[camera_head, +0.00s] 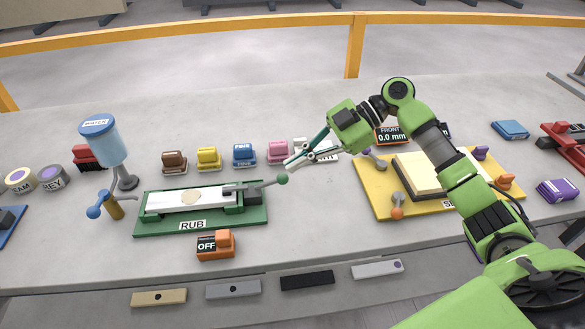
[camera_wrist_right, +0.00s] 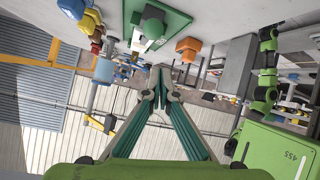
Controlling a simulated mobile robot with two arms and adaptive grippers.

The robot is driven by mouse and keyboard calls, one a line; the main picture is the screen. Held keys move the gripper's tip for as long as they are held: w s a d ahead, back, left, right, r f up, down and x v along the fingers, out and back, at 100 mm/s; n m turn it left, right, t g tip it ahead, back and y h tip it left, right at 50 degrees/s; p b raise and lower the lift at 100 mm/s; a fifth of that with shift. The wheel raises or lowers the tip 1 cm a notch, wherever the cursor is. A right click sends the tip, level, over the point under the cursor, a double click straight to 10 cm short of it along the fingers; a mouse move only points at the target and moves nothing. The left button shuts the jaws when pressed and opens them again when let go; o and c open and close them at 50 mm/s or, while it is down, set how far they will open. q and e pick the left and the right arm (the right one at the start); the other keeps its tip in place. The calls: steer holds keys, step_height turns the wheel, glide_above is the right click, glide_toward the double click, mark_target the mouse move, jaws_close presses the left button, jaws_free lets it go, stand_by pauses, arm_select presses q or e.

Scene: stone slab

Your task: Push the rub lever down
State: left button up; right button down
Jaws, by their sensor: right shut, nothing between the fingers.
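The rub lever (camera_head: 262,184) is a grey bar on the green RUB board (camera_head: 150,226). It sticks out past the board's right end, tilted slightly upward, and ends in a green ball (camera_head: 282,179). In the right wrist view the shut fingers (camera_wrist_right: 160,80) point toward the green board (camera_wrist_right: 172,20). My left gripper does not show.
An orange OFF switch block (camera_head: 216,246) stands in front of the board. Several small coloured blocks, including a yellow one (camera_head: 209,158), line the back. A yellow board (camera_head: 372,193) lies to the right, under my right arm.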

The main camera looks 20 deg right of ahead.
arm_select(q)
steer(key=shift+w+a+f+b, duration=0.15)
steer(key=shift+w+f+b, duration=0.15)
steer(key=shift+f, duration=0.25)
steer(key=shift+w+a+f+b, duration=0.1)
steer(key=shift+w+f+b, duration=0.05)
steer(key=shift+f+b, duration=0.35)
arm_select(e)
steer(key=d+r, duration=0.1)
steer(key=d, duration=0.5)
steer(key=shift+s, duration=0.25)
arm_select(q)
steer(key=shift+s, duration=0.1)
